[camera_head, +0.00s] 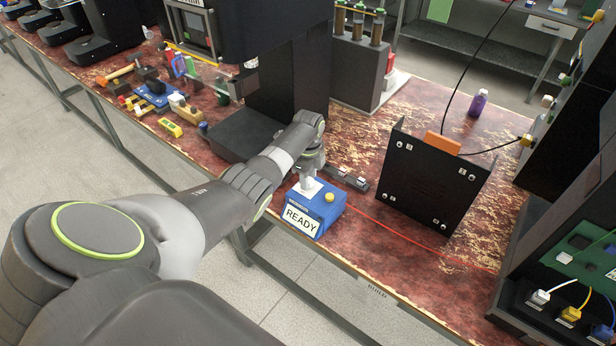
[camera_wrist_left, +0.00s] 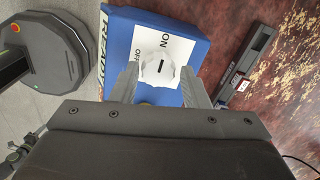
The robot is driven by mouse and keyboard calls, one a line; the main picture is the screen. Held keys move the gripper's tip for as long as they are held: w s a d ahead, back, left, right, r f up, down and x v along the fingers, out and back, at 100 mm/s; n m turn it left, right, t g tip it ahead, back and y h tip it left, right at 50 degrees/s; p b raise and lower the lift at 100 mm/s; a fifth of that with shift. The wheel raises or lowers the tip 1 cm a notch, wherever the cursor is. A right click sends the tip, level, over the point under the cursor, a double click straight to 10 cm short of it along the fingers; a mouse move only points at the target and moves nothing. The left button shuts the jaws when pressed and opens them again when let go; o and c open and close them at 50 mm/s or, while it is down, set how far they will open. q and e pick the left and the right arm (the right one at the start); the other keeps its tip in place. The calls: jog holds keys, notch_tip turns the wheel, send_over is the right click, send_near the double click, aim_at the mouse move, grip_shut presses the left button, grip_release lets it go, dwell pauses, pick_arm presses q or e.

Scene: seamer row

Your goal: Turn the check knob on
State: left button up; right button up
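A blue box (camera_head: 326,212) with a READY label (camera_head: 300,220) stands at the table's front edge in the head view. In the left wrist view, a white knob (camera_wrist_left: 158,70) with a short black mark sits on the box's white plate (camera_wrist_left: 178,42), near printed ON and OFF. I cannot tell which word the mark points at. My left gripper (camera_head: 308,184) is above the plate in the head view. In the left wrist view its fingers (camera_wrist_left: 158,82) are apart, one on each side of the knob, with gaps showing. The right gripper is not in view.
A yellow button (camera_head: 329,197) is on the box beside the plate. A dark bar (camera_head: 345,179) lies behind the box, and a red cable (camera_head: 420,245) runs right. A black panel (camera_head: 432,185) stands to the right. Tools and a yellow meter (camera_head: 170,127) lie left.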

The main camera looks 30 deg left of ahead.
pick_arm(q)
jog(key=shift+o, duration=1.1)
jog(key=shift+r, duration=0.4)
notch_tip(320, 180, up, 17)
jog(key=b, duration=0.1)
jog(key=shift+f, duration=0.2)
